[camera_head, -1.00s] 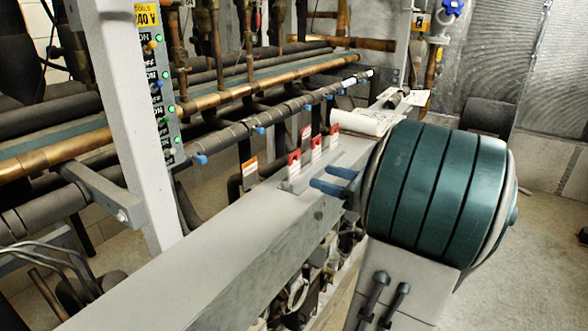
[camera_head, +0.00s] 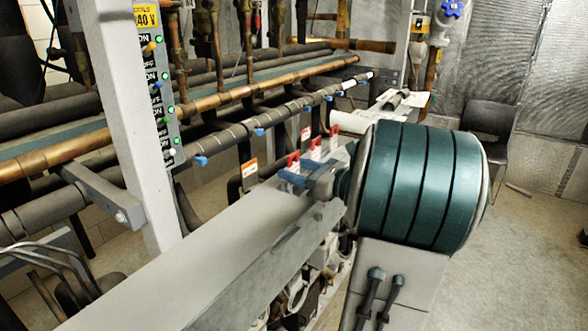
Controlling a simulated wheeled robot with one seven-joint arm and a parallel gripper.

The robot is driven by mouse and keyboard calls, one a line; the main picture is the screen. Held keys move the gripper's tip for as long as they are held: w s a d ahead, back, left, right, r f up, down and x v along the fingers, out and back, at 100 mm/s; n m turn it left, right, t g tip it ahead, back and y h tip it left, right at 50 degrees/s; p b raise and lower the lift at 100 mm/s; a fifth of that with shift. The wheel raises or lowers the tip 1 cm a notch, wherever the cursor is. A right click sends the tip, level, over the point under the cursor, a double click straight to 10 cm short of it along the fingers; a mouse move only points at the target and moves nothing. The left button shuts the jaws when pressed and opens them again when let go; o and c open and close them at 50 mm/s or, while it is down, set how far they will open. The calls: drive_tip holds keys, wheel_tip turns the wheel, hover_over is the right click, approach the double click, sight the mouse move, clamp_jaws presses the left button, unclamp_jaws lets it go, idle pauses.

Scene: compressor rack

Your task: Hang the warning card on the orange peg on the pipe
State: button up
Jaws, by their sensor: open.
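Several small red-and-white cards stand upright in a row on the grey beam (camera_head: 170,255): a near one (camera_head: 293,161), a middle one (camera_head: 315,148) and a far one (camera_head: 333,138). I cannot tell which one is the warning card. My gripper (camera_head: 305,172), with blue fingertips, is over the beam, close to the near card and just in front of it. It is open and holds nothing that I can see. My arm hides part of the beam behind it. The dark pipe (camera_head: 228,136) runs behind the cards and carries blue pieces; I cannot make out an orange peg.
A grey upright post (camera_head: 120,120) with a switch panel (camera_head: 166,110) stands at left. Copper and dark pipes (camera_head: 225,97) fill the back left. White papers (camera_head: 352,122) lie farther along the beam.

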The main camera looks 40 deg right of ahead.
drive_tip(key=c, duration=0.5)
drive_tip(key=shift+c, duration=0.2)
drive_tip(key=shift+r, duration=0.1)
drive_tip(key=shift+r+p, duration=2.2)
drive_tip(key=shift+r, duration=0.25)
drive_tip(key=shift+s+d+r+p, duration=0.35)
drive_tip(key=shift+s+r+p, duration=0.15)
drive_tip(key=shift+s, duration=0.25)
drive_tip(key=shift+s+d+r+p, duration=0.3)
drive_tip(key=shift+s+r+p, duration=0.2)
drive_tip(key=shift+s, duration=0.3)
drive_tip(key=shift+s+d+r+p, duration=0.35)
drive_tip(key=shift+s+r+p, duration=0.15)
drive_tip(key=shift+s, duration=0.25)
